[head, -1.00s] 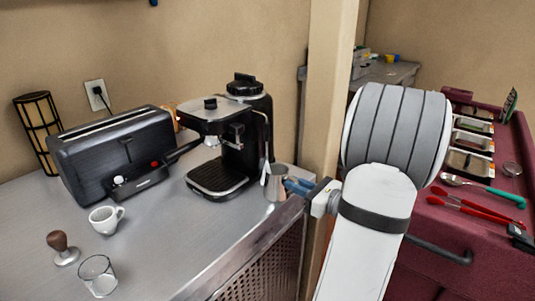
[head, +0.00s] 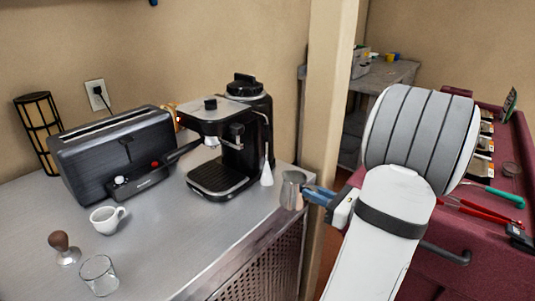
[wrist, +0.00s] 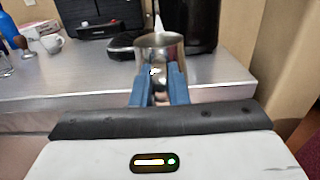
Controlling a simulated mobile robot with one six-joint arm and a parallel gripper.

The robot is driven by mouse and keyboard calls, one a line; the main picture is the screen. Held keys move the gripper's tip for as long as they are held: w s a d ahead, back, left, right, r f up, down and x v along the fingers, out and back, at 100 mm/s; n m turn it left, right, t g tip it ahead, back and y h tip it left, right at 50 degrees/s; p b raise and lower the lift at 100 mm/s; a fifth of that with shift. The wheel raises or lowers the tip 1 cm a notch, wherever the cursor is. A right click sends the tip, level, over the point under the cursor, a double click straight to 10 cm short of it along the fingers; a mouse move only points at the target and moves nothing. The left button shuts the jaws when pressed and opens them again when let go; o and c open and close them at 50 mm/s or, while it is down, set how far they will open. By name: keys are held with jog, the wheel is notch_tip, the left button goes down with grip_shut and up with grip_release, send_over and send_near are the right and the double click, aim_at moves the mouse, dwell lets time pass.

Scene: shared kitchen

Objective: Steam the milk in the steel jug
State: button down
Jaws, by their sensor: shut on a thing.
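The steel jug (head: 292,190) is held upright at the right edge of the counter, to the right of the black and steel espresso machine (head: 222,135). My gripper (head: 308,194) is shut on the jug from its right side. In the wrist view the blue fingers (wrist: 159,88) close at the near side of the jug (wrist: 160,46). The steam wand (head: 267,168) hangs at the machine's right side, with a pale flared lower end. It is apart from the jug, to its left in the head view. The milk inside cannot be seen.
A black toaster (head: 115,150), white cup (head: 107,219), tamper (head: 62,248) and glass (head: 98,276) stand left on the metal counter (head: 180,240). A pillar (head: 330,110) rises close behind the jug. A red cart (head: 480,235) stands at the right.

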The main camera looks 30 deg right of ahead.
jog(key=v, duration=0.6)
jog(key=shift+p, duration=0.45)
jog(key=shift+r, duration=0.1)
dwell(0.3)
notch_tip(320, 180, up, 3)
jog(key=p, duration=0.3)
dwell(0.4)
jog(key=shift+s, duration=0.1)
dwell(0.4)
